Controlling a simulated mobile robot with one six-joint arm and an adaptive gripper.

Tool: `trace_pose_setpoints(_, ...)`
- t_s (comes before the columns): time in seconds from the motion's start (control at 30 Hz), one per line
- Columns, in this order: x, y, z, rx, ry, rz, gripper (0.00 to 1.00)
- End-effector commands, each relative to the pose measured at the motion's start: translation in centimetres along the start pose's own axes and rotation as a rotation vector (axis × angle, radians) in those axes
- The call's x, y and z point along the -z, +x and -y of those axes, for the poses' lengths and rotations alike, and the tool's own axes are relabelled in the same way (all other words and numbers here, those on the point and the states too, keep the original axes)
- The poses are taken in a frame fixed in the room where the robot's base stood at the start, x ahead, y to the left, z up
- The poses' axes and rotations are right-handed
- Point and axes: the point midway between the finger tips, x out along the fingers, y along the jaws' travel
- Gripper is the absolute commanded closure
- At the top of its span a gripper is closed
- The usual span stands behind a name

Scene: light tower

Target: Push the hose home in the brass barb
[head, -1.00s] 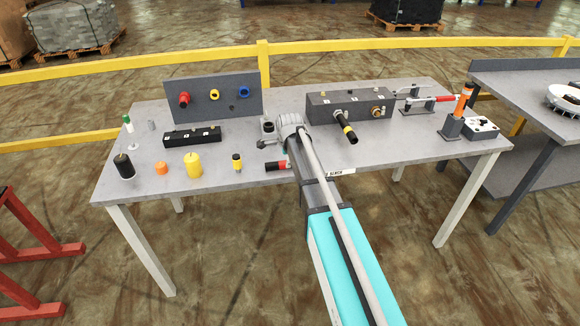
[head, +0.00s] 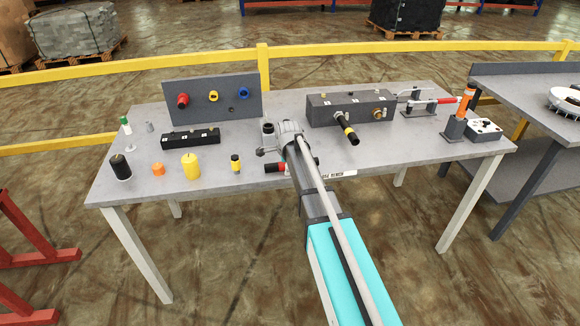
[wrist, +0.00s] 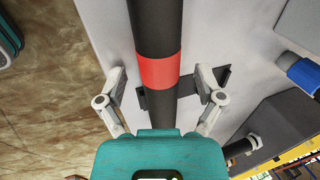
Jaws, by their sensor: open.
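A black hose with a red band (wrist: 158,70) runs between the two fingers of my gripper (wrist: 160,75) in the wrist view. The fingers stand open on either side, with gaps to the hose. In the head view a red and black hose piece (head: 274,168) shows near the table's front edge, beside my gripper, whose fingers are too small to read there. A brass fitting (head: 378,114) is on the front of the dark grey block (head: 322,110), right of a yellow-banded black hose (head: 349,132) that sticks out of the block. I cannot tell which fitting is the barb.
A grey panel with red, yellow and blue connectors (head: 212,97) stands at the back left. A black block (head: 190,138), black jar (head: 120,167) and yellow cylinder (head: 191,166) are on the left. An orange post (head: 462,108) and white box (head: 484,130) are on the right.

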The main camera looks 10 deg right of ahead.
Motion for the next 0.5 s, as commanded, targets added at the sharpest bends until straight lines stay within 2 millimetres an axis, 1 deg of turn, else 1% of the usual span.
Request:
trace_pose_setpoints(0.2, 0.01, 0.0, -0.01, 0.0, 0.0, 0.0, 0.14)
trace_pose_setpoints(0.47, 0.02, 0.0, -0.01, 0.0, 0.0, 0.0, 0.62)
trace_pose_setpoints(0.5, 0.02, 0.0, -0.01, 0.0, 0.0, 0.0, 0.69)
